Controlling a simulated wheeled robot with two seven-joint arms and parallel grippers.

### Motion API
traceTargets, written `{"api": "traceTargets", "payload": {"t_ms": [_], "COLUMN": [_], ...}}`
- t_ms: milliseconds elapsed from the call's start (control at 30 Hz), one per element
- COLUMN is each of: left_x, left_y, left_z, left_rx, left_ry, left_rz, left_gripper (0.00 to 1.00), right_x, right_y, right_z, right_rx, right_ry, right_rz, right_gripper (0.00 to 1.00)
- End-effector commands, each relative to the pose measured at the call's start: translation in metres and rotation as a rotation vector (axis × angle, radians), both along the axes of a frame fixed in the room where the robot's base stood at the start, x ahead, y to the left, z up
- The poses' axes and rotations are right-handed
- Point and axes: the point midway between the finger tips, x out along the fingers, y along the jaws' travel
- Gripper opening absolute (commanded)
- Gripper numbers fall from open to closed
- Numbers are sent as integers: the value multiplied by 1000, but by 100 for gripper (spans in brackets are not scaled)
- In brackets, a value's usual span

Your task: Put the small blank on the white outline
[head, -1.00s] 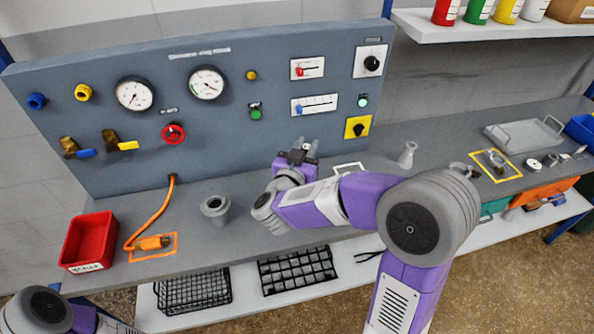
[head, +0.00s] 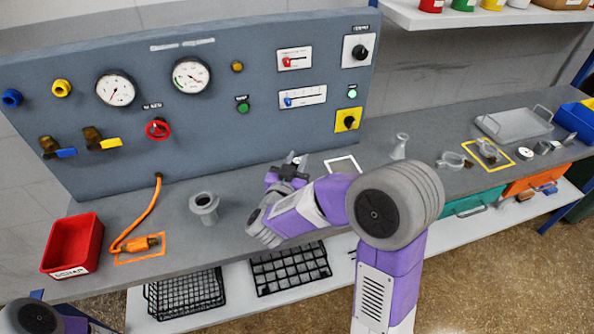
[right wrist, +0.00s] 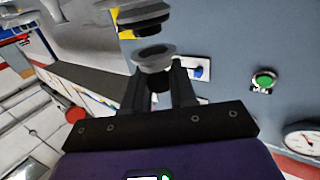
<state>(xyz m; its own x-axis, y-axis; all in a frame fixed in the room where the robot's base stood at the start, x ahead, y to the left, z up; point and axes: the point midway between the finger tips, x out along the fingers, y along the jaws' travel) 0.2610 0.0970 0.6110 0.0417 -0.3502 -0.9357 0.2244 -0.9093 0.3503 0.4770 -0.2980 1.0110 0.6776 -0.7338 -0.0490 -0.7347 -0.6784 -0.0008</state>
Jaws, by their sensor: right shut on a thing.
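My right gripper (head: 295,163) is just above the bench near the panel, to the left of the white outline (head: 342,164). In the right wrist view its fingers (right wrist: 160,85) are shut on a grey round flanged piece (right wrist: 153,57), which seems to be the small blank. In the head view the piece is mostly hidden between the fingers. The white outline lies flat on the bench and is empty. Only part of my left arm shows at the lower left; its gripper is out of view.
A grey flanged fitting (head: 204,203) stands on the bench left of my arm. A small flask-like piece (head: 400,146) stands right of the outline. The gauge panel (head: 215,125) rises behind. A red bin (head: 72,246) and orange outline (head: 139,249) are at left.

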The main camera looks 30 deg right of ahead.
Motion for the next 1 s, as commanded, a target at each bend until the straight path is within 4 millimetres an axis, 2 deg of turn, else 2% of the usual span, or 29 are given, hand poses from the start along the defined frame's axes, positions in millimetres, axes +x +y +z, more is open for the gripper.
{"api": "traceTargets", "payload": {"t_ms": [33,100,433,467,600,1000], "left_x": [0,0,0,0,0,0], "left_y": [0,0,0,0,0,0], "left_z": [-5,-6,-7,-6,-6,-12], "left_rx": [0,0,0,0,0,0], "left_ry": [0,0,0,0,0,0], "left_rz": [0,0,0,0,0,0], "left_gripper": [18,18,18,18,18,18], "right_x": [0,0,0,0,0,0], "right_y": [0,0,0,0,0,1], "right_z": [-13,-19,-21,-20,-20,-24], "right_rx": [-2,-1,1,0,1,1], "right_ry": [5,4,1,1,1,0], "right_rz": [0,0,0,0,0,1], "right_gripper": [0,0,0,29,51,52]}}
